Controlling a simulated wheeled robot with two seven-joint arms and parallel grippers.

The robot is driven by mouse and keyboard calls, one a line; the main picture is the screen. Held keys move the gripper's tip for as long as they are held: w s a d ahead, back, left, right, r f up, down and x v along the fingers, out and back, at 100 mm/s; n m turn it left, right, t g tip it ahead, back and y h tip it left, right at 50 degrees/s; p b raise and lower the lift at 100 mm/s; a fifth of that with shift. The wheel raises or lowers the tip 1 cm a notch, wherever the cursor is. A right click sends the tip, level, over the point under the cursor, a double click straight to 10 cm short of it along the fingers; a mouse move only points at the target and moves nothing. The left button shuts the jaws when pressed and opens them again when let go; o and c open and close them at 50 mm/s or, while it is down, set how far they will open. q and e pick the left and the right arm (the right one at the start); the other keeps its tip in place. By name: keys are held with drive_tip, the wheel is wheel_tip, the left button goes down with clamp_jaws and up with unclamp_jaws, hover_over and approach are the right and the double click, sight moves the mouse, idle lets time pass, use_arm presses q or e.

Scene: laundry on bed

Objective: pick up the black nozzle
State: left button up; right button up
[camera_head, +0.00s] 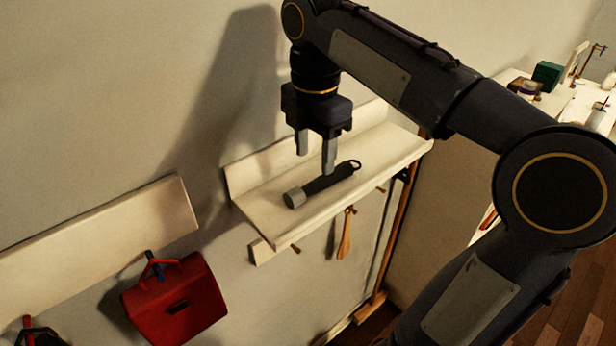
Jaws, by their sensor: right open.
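A black nozzle (325,182) with a grey end at the left and a small ring at the right lies on a cream wall shelf (272,213). It looks like a flashlight-shaped cylinder. My right gripper (315,163) points down over the nozzle, with its two grey fingers apart. Its fingertips are just above or beside the nozzle; I cannot tell whether they touch it. Nothing shows between the fingers. My left gripper is not in view.
A red box (175,303) hangs on the wall at lower left, below a cream board (100,240). A wooden-handled tool (345,235) hangs under the shelf. A cluttered worktop with a green box (547,75) is at upper right. The shelf's back panel stands close behind the gripper.

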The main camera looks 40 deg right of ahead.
sight(314, 182)
wheel_tip(314, 182, down, 6)
drive_tip(key=shift+s+a+p, duration=0.1)
drive_tip(key=shift+p, duration=0.2)
clamp_jaws()
drive_tip(key=shift+r, duration=0.1)
